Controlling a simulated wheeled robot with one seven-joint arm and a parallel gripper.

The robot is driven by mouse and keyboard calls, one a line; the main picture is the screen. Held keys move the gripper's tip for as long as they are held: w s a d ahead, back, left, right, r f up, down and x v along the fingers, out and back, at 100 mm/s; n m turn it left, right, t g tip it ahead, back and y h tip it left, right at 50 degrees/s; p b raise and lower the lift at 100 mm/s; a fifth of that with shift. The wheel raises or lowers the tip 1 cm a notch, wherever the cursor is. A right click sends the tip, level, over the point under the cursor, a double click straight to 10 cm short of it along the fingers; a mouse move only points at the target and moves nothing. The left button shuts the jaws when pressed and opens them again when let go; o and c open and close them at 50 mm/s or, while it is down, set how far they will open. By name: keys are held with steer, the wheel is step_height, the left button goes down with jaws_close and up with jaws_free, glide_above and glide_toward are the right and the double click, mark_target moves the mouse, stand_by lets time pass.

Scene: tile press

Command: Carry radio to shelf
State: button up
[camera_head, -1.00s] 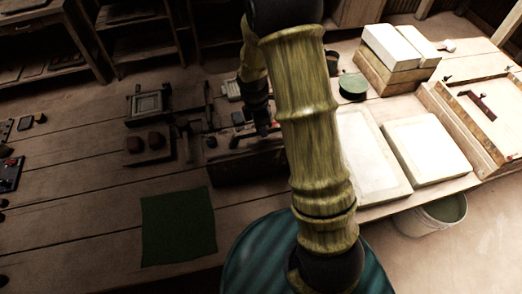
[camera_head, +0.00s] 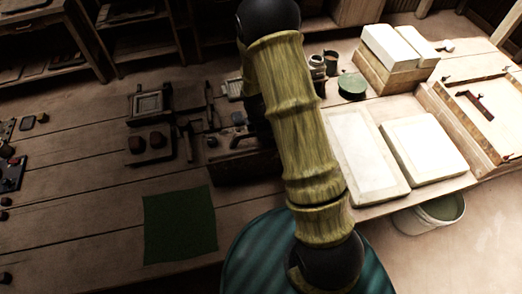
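I cannot pick out a radio for certain. Dark open shelves (camera_head: 140,42) stand on the floor behind the bench at the upper left, with a few flat things on their boards. My arm, with yellow-green sleeves, crosses the middle of the view. My gripper is hidden behind it, so I cannot see whether it holds anything. A dark open box (camera_head: 232,165) with a handle and tools stands on the bench just left of my arm.
A green mat (camera_head: 180,224) lies on the wooden bench (camera_head: 75,200). A small dark press (camera_head: 150,103) stands behind it. A bucket (camera_head: 428,213) is below.

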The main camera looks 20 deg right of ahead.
jaws_close()
steer(key=shift+w+r, duration=0.1)
steer(key=shift+w, duration=0.1)
stand_by(1.1)
